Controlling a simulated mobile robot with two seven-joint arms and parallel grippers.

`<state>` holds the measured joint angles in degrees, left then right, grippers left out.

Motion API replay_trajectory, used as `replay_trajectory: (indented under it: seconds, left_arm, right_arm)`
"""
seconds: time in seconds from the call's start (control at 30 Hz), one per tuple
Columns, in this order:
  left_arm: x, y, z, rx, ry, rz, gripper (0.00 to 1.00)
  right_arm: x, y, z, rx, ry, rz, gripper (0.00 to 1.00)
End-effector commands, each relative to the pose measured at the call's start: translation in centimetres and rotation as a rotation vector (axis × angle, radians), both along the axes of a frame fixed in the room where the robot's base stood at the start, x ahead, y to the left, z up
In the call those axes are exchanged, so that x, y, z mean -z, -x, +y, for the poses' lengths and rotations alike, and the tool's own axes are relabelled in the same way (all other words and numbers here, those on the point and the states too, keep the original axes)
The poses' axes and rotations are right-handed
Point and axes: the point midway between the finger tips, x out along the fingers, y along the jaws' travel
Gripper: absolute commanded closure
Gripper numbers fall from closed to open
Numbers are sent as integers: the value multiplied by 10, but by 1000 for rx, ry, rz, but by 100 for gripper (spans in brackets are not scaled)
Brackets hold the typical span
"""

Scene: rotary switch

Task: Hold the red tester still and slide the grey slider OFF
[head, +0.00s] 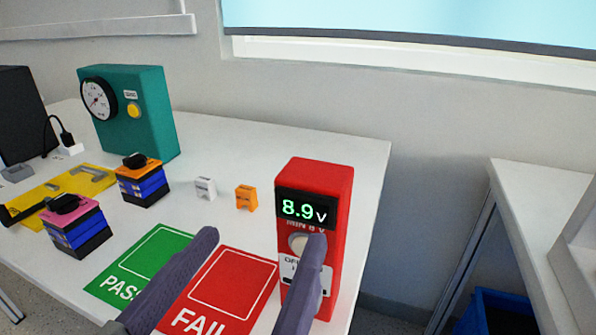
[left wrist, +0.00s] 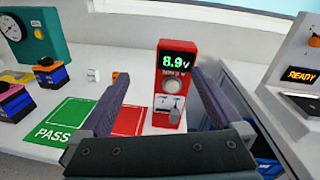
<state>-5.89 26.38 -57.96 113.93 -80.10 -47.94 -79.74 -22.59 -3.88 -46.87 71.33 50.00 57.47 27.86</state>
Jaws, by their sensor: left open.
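The red tester (head: 342,215) stands upright near the table's right edge, its display lit at 8.9 V. It also shows in the left wrist view (left wrist: 160,110), framed between my fingers. Its front has a round light-grey part (left wrist: 171,87) and, below it, a pale plate with a small grey piece (left wrist: 175,114) that looks like the slider; its exact position is unclear. My left gripper (head: 261,238) is open and empty, its fingers spread in front of the tester. In the head view the right finger covers part of the tester's lower front. My right gripper is not in view.
A green PASS mat (head: 112,278) and a red FAIL mat (head: 243,265) lie left of the tester. Orange (head: 246,198) and white (head: 205,188) small blocks stand behind them. Two battery-like blocks and a teal gauge box (head: 145,125) are farther left. A gap separates the right-hand table (head: 545,200).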

Motion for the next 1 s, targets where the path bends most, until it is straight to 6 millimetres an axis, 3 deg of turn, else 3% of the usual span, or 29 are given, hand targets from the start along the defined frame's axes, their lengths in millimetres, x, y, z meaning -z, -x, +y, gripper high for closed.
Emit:
replay_trajectory:
  seconds: [0.17,0.7,1.0]
  left_arm:
    - [-1,4,-18,89,-156,-83,0]
    - [-1,-76,-44,90,-158,-86,0]
    - [-1,-87,-47,89,-156,-82,0]
  right_arm:
    - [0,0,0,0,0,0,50]
    - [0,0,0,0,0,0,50]
    - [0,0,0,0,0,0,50]
